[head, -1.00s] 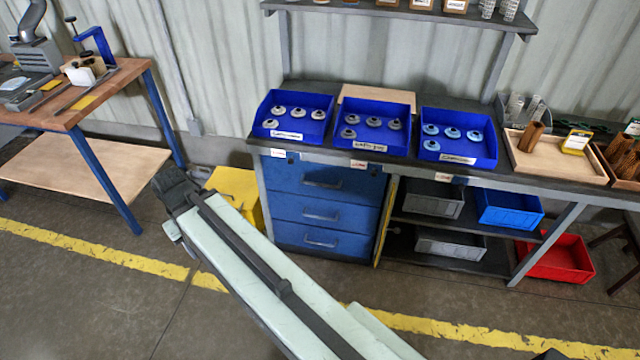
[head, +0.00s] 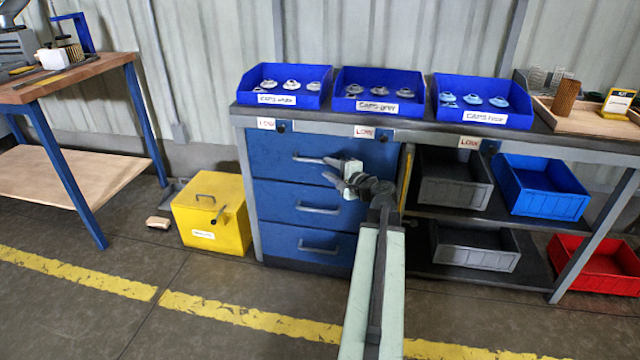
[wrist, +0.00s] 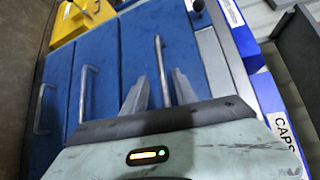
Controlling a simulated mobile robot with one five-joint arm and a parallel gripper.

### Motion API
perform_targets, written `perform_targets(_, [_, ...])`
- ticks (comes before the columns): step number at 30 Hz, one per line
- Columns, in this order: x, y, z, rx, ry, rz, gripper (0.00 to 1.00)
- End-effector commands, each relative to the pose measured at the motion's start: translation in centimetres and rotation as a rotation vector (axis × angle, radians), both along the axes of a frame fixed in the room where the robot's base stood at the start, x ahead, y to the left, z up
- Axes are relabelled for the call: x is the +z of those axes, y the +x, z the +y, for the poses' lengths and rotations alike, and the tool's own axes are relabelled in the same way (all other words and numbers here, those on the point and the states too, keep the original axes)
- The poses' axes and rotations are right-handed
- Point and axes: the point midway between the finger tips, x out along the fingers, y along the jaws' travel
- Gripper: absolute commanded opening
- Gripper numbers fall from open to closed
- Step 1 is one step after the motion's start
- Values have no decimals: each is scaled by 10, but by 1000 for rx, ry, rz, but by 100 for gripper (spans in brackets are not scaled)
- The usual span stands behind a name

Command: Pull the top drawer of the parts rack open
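The parts rack's blue drawer unit stands under the workbench in the head view. The top drawer (head: 275,168) looks shut, flush with the two drawers below. Its grey bar handle (head: 308,160) is partly hidden by my gripper (head: 330,173) at the right end. In the wrist view my gripper (wrist: 159,90) is open, one finger on each side of the top handle (wrist: 158,60). The bar lies between the fingers, with a gap on both sides. I cannot tell how far the fingertips reach past the bar.
The middle drawer handle (head: 318,209) and bottom drawer handle (head: 318,247) are below. A yellow box (head: 225,220) stands on the floor left of the rack. Blue cap bins (head: 285,100) sit on the bench top. Open shelves with grey bins (head: 452,190) are to the right. The floor in front is clear.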

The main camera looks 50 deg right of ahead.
Motion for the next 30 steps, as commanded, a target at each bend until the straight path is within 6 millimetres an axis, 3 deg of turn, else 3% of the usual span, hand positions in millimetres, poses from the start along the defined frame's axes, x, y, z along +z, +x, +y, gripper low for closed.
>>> perform_targets(3, [-1,-7,-10,-24,13,-19,34])
perform_targets(8, [0,-1,-10,-21,12,-19,34])
perform_targets(21, [-11,67,-25,-17,10,-17,34])
perform_targets(29, [-11,71,-24,-17,10,-17,34])
perform_targets(30, [-11,71,-24,-17,10,-17,28])
